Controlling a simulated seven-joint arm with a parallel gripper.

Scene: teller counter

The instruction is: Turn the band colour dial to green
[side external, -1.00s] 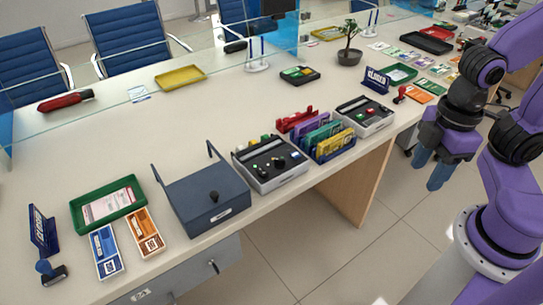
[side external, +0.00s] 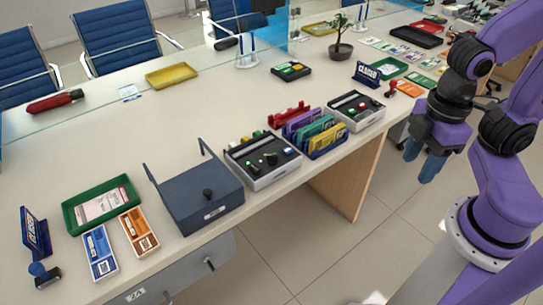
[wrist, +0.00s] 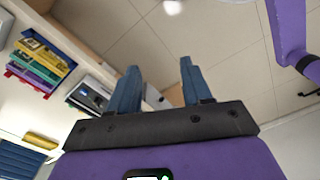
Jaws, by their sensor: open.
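Two grey-and-white control boxes with dark tops stand along the counter's front edge. The nearer box (side external: 262,160) carries black and green knobs and small coloured blocks. The farther box (side external: 356,110) also has small knobs and coloured parts. I cannot tell which knob is the band colour dial, nor its setting. My gripper (side external: 423,163) is open and empty, fingers pointing down, off the counter's front edge, to the right of both boxes. In the wrist view my gripper (wrist: 158,82) shows two spread blue fingers, with a box (wrist: 90,96) partly visible at left.
A rack of coloured folders (side external: 318,134) stands between the boxes. A green tray (side external: 101,204) lies at far left. Open floor lies between my gripper and the counter.

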